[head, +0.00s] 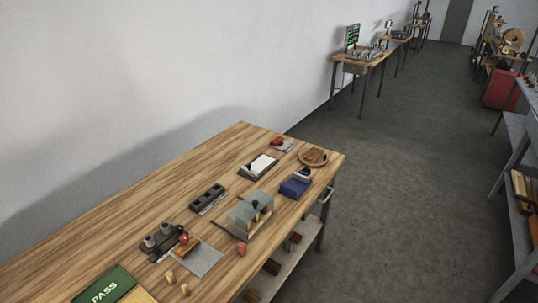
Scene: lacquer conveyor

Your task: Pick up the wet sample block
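No block can be told as wet at this size. In the head view, a small brown block (188,247) lies beside a red ball (184,238) at the edge of a grey sheet (207,262) on the wooden bench. Another brown piece (315,155) lies on a round wooden plate (307,162) at the bench's far right corner. Which of these, if either, is the sample block I cannot tell. Neither of my grippers is in view.
The bench (110,243) also holds a clear box (243,215), a blue box (293,188), a slotted dark tray (208,198), a white pad (258,166) and a green PASS card (105,287). Open grey floor (400,200) lies to the right, before a rack (515,150).

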